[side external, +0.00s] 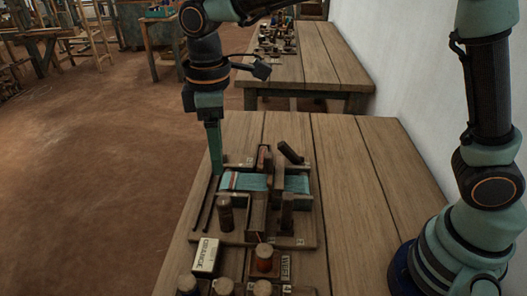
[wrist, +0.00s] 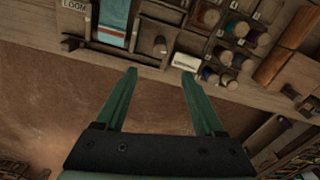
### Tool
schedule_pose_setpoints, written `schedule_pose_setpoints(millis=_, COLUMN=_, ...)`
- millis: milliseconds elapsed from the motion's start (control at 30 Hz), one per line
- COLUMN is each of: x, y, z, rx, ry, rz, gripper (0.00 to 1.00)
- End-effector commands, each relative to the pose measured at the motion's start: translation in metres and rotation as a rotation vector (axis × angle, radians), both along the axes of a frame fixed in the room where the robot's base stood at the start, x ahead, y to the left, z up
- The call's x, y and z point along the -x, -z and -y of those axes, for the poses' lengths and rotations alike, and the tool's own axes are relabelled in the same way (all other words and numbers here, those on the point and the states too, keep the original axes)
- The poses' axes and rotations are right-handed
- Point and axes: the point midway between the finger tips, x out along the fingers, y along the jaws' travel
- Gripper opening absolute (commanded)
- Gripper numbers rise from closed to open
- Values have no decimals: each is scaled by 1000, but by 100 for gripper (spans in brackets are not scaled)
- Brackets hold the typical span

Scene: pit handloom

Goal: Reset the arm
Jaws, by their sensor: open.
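My gripper (side external: 217,172) points down at the left edge of the small wooden loom (side external: 240,238) in the side view. In the wrist view my gripper (wrist: 160,74) shows two green fingers spread apart with nothing between them. The loom carries a blue-green cloth (side external: 243,181) with a reddish stripe at its left. The cloth also shows in the wrist view (wrist: 113,18), beyond the fingertips. Whether the fingers touch the loom's edge cannot be told.
A white box marked ORANGE (side external: 206,255) stands at the loom's near side, with spools (side external: 264,258) beside it. The table's right part (side external: 360,190) is bare planks. A second table (side external: 315,60) with small items stands behind. A white wall (side external: 400,70) runs along the right.

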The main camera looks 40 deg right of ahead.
Motion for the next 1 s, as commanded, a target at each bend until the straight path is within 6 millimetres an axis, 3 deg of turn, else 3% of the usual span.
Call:
schedule_pose_setpoints(millis=167, x=1, y=-15, z=24, rx=-22, ry=87, rz=39, gripper=70)
schedule_pose_setpoints(millis=500, x=33, y=-52, z=126, rx=-119, ry=489, rz=217, gripper=70)
schedule_pose_setpoints(millis=800, x=77, y=-51, z=195, rx=-205, ry=828, rz=377, gripper=70)
schedule_pose_setpoints(millis=1000, x=94, y=-43, z=215, rx=-238, ry=950, rz=439, gripper=70)
